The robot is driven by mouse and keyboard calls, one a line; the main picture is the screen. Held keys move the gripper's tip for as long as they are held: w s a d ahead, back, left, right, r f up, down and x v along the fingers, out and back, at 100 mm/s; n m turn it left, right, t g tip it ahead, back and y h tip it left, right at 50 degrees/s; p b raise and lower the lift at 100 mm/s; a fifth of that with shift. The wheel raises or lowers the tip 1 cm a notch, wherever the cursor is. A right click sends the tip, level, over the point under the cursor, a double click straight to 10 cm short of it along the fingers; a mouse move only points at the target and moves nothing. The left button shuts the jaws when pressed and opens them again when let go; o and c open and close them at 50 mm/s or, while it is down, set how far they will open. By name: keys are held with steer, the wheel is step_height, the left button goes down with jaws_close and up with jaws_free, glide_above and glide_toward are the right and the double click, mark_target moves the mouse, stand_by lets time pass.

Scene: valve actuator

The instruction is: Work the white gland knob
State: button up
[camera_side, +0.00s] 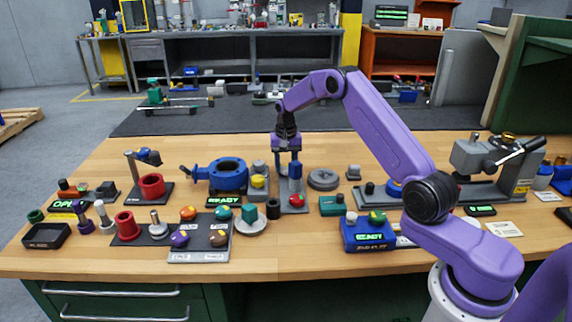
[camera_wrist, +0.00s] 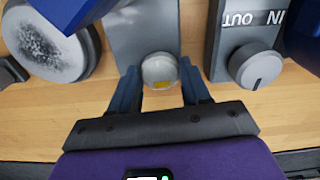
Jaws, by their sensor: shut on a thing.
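The knob itself is hidden there by the post and fingers.
A grey dial (camera_wrist: 256,66) beside IN and OUT lettering stands close right in the wrist view. A round grey disc (camera_wrist: 52,42) lies close left. Blue parts crowd the upper corners. In the side view a blue ring valve (camera_side: 228,174) stands left of my gripper.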

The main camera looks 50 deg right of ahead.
mark_target(285, 167)
steer(key=m, duration=0.4)
steer(key=shift+m, duration=0.3)
steer(key=m, duration=0.3)
steer(key=shift+m, duration=0.4)
steer(key=m, duration=0.4)
steer(key=shift+w, duration=0.1)
steer(key=shift+m, duration=2.1)
steer(key=o, duration=1.1)
steer(key=shift+c, duration=0.2)
steer(key=shift+r, duration=0.1)
step_height(285, 167, up, 17)
steer(key=shift+r, duration=0.15)
